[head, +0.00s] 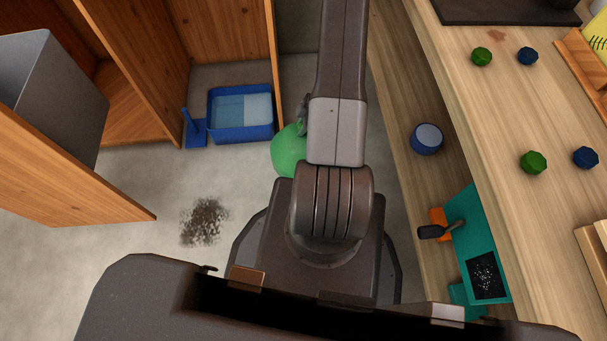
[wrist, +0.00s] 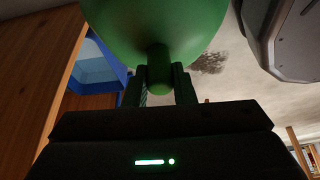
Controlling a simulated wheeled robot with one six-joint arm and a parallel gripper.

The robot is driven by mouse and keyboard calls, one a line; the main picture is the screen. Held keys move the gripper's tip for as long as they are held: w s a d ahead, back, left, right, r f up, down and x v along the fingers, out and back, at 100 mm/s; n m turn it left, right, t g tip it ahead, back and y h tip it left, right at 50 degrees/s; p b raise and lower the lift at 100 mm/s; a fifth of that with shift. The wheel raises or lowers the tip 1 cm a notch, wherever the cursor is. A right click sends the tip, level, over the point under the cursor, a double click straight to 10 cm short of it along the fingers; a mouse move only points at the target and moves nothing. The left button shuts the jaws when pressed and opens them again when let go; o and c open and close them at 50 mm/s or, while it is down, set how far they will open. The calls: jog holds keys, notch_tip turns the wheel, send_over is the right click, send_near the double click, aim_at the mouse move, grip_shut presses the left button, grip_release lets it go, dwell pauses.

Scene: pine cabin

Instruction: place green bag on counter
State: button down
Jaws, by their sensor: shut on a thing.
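The green bag (head: 288,151) shows in the head view just left of my arm, partly hidden behind it. In the wrist view the round green bag (wrist: 155,25) fills the top middle, and its narrow neck sits between my two fingers. My gripper (wrist: 158,82) is shut on that neck. In the head view my gripper is mostly hidden by my arm. The wooden counter (head: 500,110) runs down the right side of the head view, and the bag is apart from it, to its left.
A blue tub (head: 240,135) stands on the floor by an open wooden cabinet (head: 215,35) with a grey bin (head: 50,90). A dark dirt patch (head: 205,220) marks the floor. Green and blue lumps (head: 533,162) lie on the counter. A blue cup (head: 427,139) and a teal box (head: 480,245) are at right.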

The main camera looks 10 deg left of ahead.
jog(key=shift+s+a+f+n, duration=0.15)
jog(key=shift+f+n, duration=0.15)
jog(key=shift+f, duration=0.3)
notch_tip(320, 180, down, 10)
jog(key=b, duration=0.4)
jog(key=shift+r, duration=0.2)
jog(key=shift+f+b, duration=0.1)
jog(key=shift+b, duration=0.2)
jog(key=c, duration=1.2)
grip_release()
jog(key=p+v, duration=0.6)
jog(key=v, duration=0.6)
